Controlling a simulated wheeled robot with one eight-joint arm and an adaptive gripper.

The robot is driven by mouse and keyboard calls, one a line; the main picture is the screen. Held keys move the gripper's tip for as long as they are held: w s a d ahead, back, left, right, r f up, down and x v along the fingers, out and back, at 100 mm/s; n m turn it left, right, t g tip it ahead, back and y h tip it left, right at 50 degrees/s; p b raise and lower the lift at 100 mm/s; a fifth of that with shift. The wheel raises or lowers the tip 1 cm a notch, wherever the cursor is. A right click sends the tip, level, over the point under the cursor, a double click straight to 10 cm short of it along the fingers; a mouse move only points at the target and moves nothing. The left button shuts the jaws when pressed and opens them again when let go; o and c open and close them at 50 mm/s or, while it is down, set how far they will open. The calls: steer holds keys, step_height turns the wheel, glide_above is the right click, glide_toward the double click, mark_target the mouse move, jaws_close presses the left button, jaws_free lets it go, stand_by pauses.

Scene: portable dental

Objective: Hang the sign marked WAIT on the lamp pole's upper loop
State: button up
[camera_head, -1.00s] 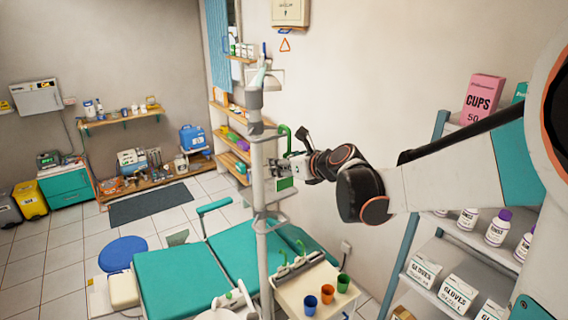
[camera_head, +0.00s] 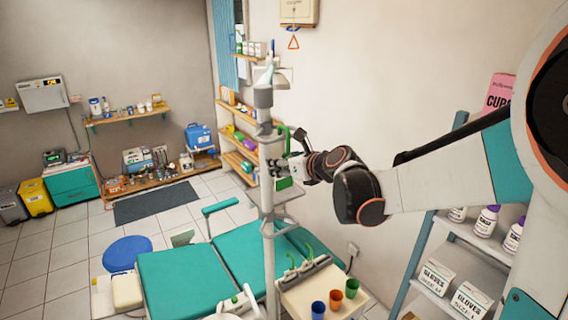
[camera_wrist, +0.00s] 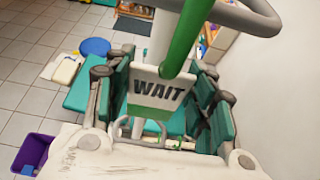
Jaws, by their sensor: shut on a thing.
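The WAIT sign (camera_wrist: 157,92) is a small white plate with a green lower band and a green hooked bar (camera_wrist: 184,40) rising from it. My gripper (camera_wrist: 165,100) is shut on it, with fingers on both sides of the plate. In the head view my gripper (camera_head: 288,168) is right beside the white lamp pole (camera_head: 267,205), and the green hook (camera_head: 283,131) rises above it. A grey loop (camera_wrist: 250,14) curves across the top of the wrist view, close to the green bar. I cannot tell whether the hook is over the loop.
A teal dental chair (camera_head: 178,277) stands below the pole. A tray (camera_head: 300,292) with several coloured cups is at the pole's lower right. The floor at left has free room.

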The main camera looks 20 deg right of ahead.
steer(key=shift+w+f, duration=0.2)
steer(key=shift+f, duration=0.4)
steer(key=shift+s+r, duration=0.1)
steer(key=shift+s, duration=0.05)
steer(key=o, duration=1.1)
steer(key=shift+o, duration=0.2)
